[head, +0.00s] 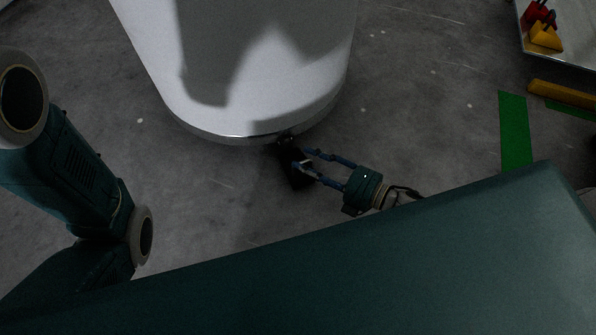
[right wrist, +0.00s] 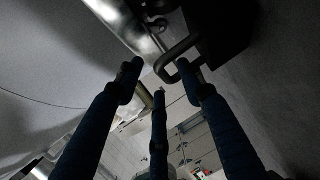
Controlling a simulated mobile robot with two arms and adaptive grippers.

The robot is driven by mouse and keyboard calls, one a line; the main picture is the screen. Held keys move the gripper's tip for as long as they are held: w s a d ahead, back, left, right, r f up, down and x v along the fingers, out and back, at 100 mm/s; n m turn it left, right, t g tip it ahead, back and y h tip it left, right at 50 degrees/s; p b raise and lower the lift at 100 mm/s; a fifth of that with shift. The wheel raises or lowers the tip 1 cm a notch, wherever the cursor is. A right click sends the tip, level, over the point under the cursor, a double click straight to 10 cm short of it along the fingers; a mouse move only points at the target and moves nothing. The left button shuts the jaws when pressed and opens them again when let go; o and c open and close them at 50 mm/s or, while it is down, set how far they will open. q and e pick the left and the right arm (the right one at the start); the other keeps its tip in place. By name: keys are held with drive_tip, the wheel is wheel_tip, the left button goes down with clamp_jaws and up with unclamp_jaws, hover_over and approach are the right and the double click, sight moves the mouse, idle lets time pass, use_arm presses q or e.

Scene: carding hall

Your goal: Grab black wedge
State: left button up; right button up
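My right gripper (head: 309,162) has blue fingers spread apart, one on each side of the handle. I cannot tell whether a finger touches it. My left arm shows at the left, but its gripper is out of view.
The white machine (head: 250,60) with a metal lower rim fills the top middle, close to the wedge. A pale tray (head: 575,50) at upper right holds a red wedge (head: 533,17) and a yellow wedge (head: 546,38). A green floor strip (head: 515,130) and yellow bar (head: 563,95) lie nearby.

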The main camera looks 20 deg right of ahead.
drive_tip(key=shift+x, duration=1.05)
drive_tip(key=shift+f, duration=0.1)
drive_tip(key=shift+d, duration=0.1)
clamp_jaws()
